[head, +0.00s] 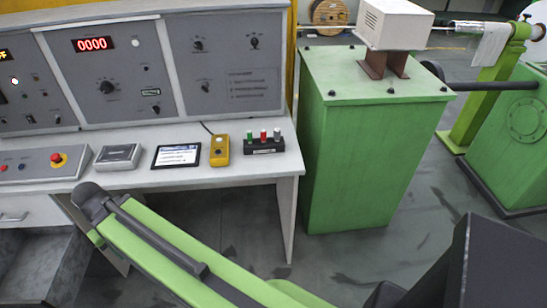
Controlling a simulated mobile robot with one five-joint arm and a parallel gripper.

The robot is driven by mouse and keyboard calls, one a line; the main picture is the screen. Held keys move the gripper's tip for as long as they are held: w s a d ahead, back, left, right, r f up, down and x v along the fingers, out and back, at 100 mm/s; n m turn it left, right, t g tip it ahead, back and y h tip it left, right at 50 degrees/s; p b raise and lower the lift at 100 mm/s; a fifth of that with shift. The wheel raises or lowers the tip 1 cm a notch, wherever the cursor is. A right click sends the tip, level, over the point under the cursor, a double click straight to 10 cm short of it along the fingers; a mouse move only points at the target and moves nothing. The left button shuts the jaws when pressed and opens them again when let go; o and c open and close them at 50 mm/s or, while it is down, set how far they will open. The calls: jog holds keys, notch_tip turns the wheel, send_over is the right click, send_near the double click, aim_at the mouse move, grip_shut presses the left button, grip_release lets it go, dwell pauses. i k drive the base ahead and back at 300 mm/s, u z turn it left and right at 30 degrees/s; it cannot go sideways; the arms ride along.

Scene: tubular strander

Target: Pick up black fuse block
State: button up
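The black fuse block (264,146) sits upright on the right end of the white control desk (240,172). It is a low black base with a green, a red and a pale cap standing along its top. A yellow handheld box (219,151) lies just to its left, with a small gap between them. My green arm link crosses the lower left of the head view, below the desk edge and apart from the block. My gripper is not visible in this view.
A tablet (176,155), a grey device (117,157) and a red emergency button (58,159) line the desk to the left. The grey control panel (225,60) rises behind. A green cabinet (350,150) stands right of the desk. Floor shows between desk and cabinet.

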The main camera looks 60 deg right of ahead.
aim_at(271, 146)
jog(key=z, duration=0.15)
jog(key=i, duration=0.9)
jog(key=u, duration=0.05)
